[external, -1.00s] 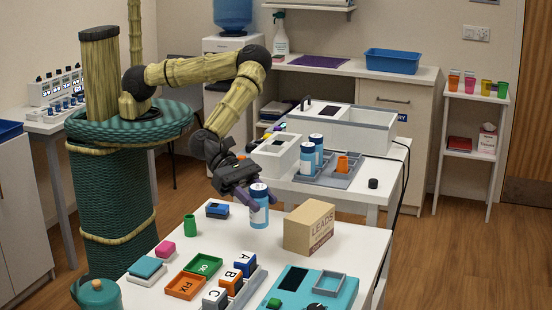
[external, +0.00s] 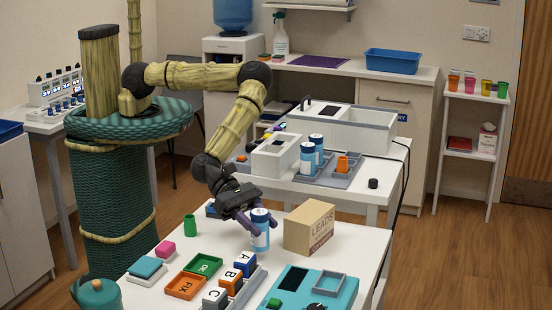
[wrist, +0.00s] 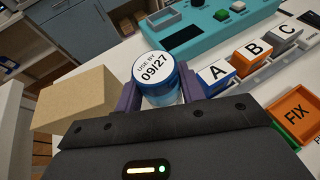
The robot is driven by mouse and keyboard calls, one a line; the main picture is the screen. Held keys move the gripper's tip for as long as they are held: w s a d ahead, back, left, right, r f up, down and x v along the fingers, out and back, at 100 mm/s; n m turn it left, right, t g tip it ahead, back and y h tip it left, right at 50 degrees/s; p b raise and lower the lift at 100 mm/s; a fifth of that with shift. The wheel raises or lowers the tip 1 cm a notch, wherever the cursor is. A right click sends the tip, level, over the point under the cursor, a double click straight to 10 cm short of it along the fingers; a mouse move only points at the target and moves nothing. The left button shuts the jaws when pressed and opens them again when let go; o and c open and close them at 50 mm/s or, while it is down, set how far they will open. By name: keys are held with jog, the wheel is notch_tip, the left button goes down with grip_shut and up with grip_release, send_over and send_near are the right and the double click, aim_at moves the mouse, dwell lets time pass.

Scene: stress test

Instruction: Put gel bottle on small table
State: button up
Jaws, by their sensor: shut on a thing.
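The gel bottle (external: 260,238), with a blue cap and a blue-and-white body, is upright over the white front table (external: 352,242), its base at or very near the tabletop; I cannot tell whether it touches. My gripper (external: 257,219) reaches down from behind and is shut on the bottle. In the wrist view the bottle's round lid (wrist: 155,68), reading "USE BY 09/27", sits between the two purple fingers (wrist: 160,95). The bottle's lower part is mostly hidden there.
A cardboard box (external: 309,228) stands just right of the bottle. Two similar bottles (external: 307,160) stand on a table behind.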

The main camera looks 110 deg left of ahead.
jog(key=shift+f+p, duration=0.35)
jog(key=shift+f, duration=1.5)
jog(key=shift+f, duration=0.15)
jog(key=o, duration=1)
jog(key=shift+o, duration=0.2)
